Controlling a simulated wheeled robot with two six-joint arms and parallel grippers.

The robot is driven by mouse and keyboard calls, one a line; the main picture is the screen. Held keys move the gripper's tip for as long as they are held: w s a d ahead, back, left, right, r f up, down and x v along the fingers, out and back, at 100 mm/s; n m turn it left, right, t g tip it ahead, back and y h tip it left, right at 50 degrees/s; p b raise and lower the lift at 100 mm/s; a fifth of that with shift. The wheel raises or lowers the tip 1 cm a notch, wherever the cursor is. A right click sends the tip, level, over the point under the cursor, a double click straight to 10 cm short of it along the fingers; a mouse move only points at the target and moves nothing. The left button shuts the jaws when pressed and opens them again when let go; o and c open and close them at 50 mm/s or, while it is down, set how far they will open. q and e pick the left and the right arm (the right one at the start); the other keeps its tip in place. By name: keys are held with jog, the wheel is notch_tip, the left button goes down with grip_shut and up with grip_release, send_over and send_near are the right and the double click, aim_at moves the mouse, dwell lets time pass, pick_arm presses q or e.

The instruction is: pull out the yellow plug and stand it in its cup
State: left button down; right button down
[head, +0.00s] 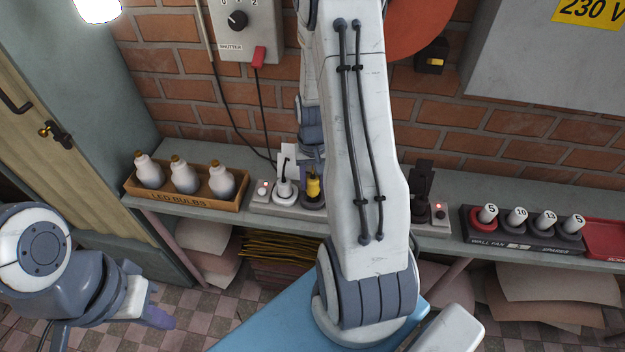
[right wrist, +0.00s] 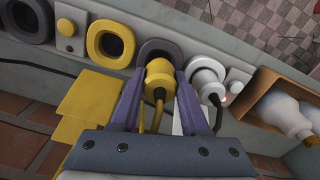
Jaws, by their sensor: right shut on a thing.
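The yellow plug (head: 313,187) is at a dark round socket (head: 307,201) on the strip on the shelf, beside a white plug. In the right wrist view the yellow plug (right wrist: 158,82) is between the purple fingers of my right gripper (right wrist: 155,88), which is shut on it. Its cord hangs back toward the gripper. The dark socket rim (right wrist: 150,44) shows just past the plug; I cannot tell whether the plug is fully seated. A yellow-rimmed round holder (right wrist: 92,42) is beside that socket; my arm hides it in the head view. My left gripper (head: 152,306) is low at left, away from the shelf.
The white plug (head: 284,186) with its cord is close to the yellow one. A wooden box of LED bulbs (head: 185,201) stands left on the shelf. A dark spares rack (head: 520,244) and red tray (head: 605,237) are at right. Yellow cards (right wrist: 90,105) lie near my right gripper.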

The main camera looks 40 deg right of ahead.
jog(key=shift+f+b, duration=0.95)
jog(key=shift+f, duration=0.5)
dwell(0.3)
jog(key=shift+c, duration=1.6)
grip_release()
jog(key=shift+r, duration=0.1)
